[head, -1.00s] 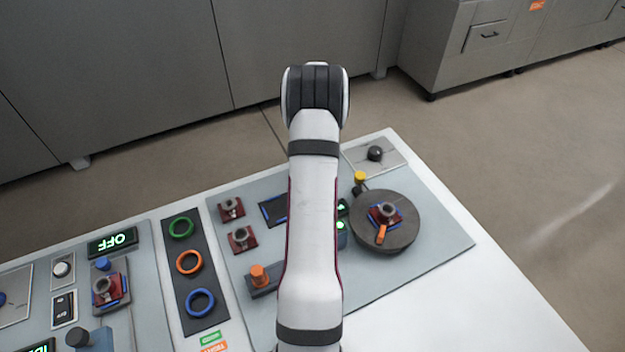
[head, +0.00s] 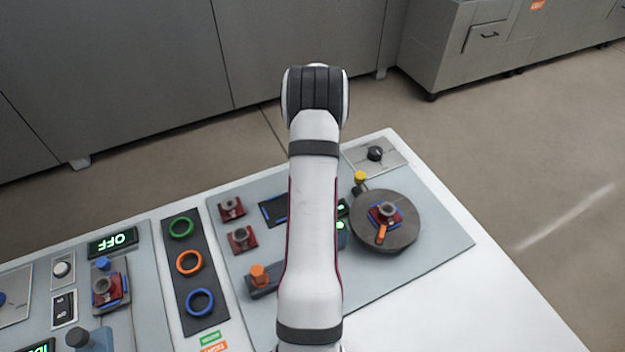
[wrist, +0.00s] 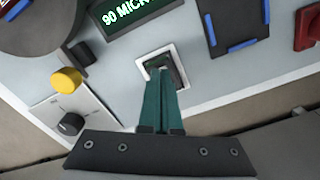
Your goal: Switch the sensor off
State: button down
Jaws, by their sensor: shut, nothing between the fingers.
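In the wrist view, a small dark switch (wrist: 178,63) sits in a white square frame (wrist: 144,57) on the grey panel. My gripper (wrist: 161,84) is shut with nothing in it. Its green fingers reach over the switch, with the tips at it and hiding part of it. I cannot tell whether they touch it or which way it is set. A display (wrist: 127,15) beside it shows green text reading "90 MICR", cut off by the view's edge. In the head view my arm hides the gripper and the switch.
A round turntable (head: 405,236) carries a red-based part. A yellow knob (wrist: 66,80) and a black dial (wrist: 70,124) are left of the fingers in the wrist view. A dark blue-edged tray (wrist: 237,25) is to the right. Coloured rings and an OFF display (head: 112,243) stand farther left.

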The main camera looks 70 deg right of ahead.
jog(key=shift+f, duration=0.7)
jog(key=shift+r, duration=3.55)
jog(key=w+a+r+n, duration=0.2)
jog(key=w+a+r, duration=0.5)
jog(key=w+a, duration=0.3)
jog(key=w+a+r+n, duration=0.1)
jog(key=a+r, duration=0.2)
jog(key=a, duration=0.6)
jog(key=w+a+r+n, duration=0.1)
jog(key=a+r+n, duration=0.15)
jog(key=a, duration=0.65)
jog(key=s+a+n+y, duration=0.1)
jog(key=s+a+n, duration=0.1)
jog(key=s+a, duration=0.4)
jog(key=s+a+n, duration=0.2)
jog(key=s+a, duration=0.5)
jog(key=a, duration=0.7)
jog(key=shift+s+a+y, duration=0.2)
jog(key=shift+s+y, duration=0.1)
jog(key=shift+y, duration=0.1)
